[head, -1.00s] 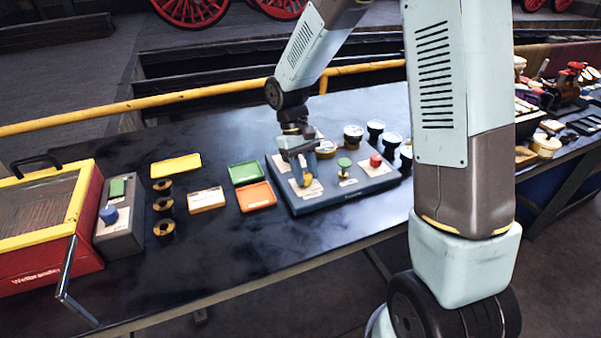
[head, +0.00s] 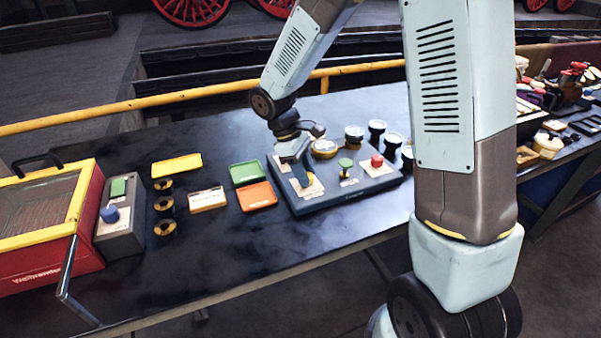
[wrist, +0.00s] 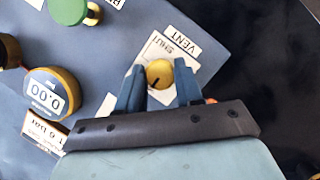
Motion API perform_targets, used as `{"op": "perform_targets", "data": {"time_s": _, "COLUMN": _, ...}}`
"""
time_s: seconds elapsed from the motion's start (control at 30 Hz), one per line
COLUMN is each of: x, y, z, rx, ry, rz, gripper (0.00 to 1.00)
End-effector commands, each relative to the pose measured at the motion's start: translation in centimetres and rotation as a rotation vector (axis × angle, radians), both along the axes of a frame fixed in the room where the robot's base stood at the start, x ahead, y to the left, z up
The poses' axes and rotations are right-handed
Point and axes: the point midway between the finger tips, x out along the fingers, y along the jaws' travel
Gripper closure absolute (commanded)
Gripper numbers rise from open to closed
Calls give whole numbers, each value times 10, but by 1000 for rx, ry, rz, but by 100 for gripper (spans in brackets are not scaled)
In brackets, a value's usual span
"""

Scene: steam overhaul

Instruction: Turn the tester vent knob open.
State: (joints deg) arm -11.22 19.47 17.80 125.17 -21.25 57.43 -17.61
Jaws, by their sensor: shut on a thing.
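The tester (head: 330,204) is a blue panel on the dark bench. Its vent knob (wrist: 159,73) is a small round yellow knob with a dark mark on its edge, on a white plate lettered "VENT" and "SHUT". My gripper (wrist: 160,88) is shut on the vent knob, with one blue finger on each side of it. In the head view my gripper (head: 303,180) reaches down to the left part of the tester and hides most of the knob.
On the tester are a green knob (head: 345,163), a red button (head: 376,160) and a round brass gauge (wrist: 52,92) reading about 00.0. Green (head: 246,171) and orange (head: 257,196) trays lie to its left. Several dark-based gauges stand behind it.

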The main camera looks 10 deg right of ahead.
Motion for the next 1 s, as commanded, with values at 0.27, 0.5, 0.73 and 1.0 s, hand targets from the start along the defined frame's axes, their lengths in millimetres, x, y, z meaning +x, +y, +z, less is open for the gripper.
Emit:
{"op": "perform_targets", "data": {"time_s": 0.27, "x": -4, "y": 4, "z": -1, "rx": 3, "ry": 8, "rz": 12, "gripper": 95}}
{"op": "perform_targets", "data": {"time_s": 0.5, "x": -4, "y": 4, "z": -1, "rx": 2, "ry": 9, "rz": 10, "gripper": 56}}
{"op": "perform_targets", "data": {"time_s": 0.73, "x": -3, "y": 2, "z": -1, "rx": 1, "ry": 6, "rz": 8, "gripper": 39}}
{"op": "perform_targets", "data": {"time_s": 1.0, "x": -1, "y": 2, "z": 3, "rx": 0, "ry": 4, "rz": 6, "gripper": 39}}
